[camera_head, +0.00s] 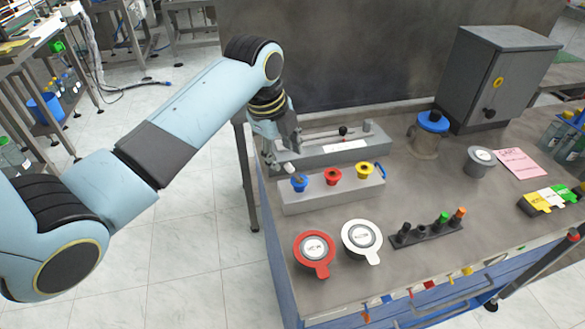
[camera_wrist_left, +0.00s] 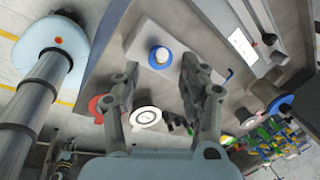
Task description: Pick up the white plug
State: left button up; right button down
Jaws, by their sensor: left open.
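The white plug (camera_head: 290,168) stands at the blue holder (camera_head: 299,184), at the left end of a grey block (camera_head: 330,195) that also has a red and a yellow holder. In the left wrist view the plug (camera_wrist_left: 160,55) is a round white top inside the blue ring (camera_wrist_left: 160,64). My left gripper (camera_head: 282,152) is open and points down just above the plug. In the left wrist view the plug lies between the fingertips (camera_wrist_left: 160,70), with a gap on both sides. The plug's lower part is hidden.
A grey fixture (camera_head: 315,152) with a rod lies behind the block. Red (camera_head: 316,270) and white (camera_head: 374,258) round lids lie in front, beside a dark rack (camera_head: 425,236) of plugs. A blue-topped jar (camera_head: 428,140) and grey cabinet (camera_head: 490,90) stand farther back. The table's left edge is close.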

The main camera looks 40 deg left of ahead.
aim_at(288, 165)
pick_arm(q)
jog(key=shift+p+x, duration=0.45)
jog(key=shift+x, duration=2.7)
jog(key=shift+w, duration=0.1)
grip_shut()
